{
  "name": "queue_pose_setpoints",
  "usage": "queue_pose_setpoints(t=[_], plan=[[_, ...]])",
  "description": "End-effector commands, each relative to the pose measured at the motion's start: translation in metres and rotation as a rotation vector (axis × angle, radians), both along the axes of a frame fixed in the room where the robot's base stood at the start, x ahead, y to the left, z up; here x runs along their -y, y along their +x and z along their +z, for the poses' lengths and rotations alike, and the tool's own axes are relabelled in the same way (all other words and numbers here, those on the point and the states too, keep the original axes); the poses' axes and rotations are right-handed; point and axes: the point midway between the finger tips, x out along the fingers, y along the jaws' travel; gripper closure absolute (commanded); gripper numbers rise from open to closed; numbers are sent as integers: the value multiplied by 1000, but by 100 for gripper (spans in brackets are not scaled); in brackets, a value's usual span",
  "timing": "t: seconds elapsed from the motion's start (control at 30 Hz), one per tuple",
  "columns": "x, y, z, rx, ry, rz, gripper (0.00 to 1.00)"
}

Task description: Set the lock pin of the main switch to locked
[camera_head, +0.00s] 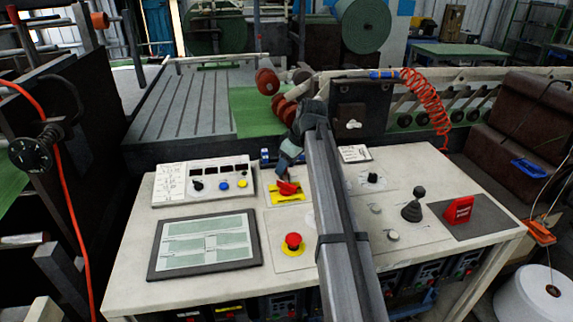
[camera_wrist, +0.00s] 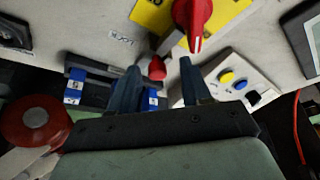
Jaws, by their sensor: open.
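The main switch is a red rotary handle (camera_head: 287,188) on a yellow plate (camera_head: 273,194), at the back middle of the console. In the wrist view its red handle (camera_wrist: 192,18) is at the top, with a white mark on its end. A small red knob, apparently the lock pin (camera_wrist: 157,68), shows below the yellow plate (camera_wrist: 152,14), between my fingertips in the picture. My gripper (camera_wrist: 158,75) is open, its two dark fingers apart on either side of the knob. I cannot tell whether they touch it. In the head view my gripper (camera_head: 285,167) is just behind the switch, partly hidden by my arm.
A red emergency button (camera_head: 293,242) stands in front of the switch. A control box (camera_head: 202,182) and screen (camera_head: 205,243) are at the left. Blue labelled blocks (camera_wrist: 75,85) lie near my fingers.

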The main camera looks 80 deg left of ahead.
Motion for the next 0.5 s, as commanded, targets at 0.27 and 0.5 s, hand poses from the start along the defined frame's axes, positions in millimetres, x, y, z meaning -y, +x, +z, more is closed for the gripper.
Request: queue_pose_setpoints(t=[0.27,0.5], plan=[[6,6,22,1,2,-1,52],[18,20,66,0,3,-1,52]])
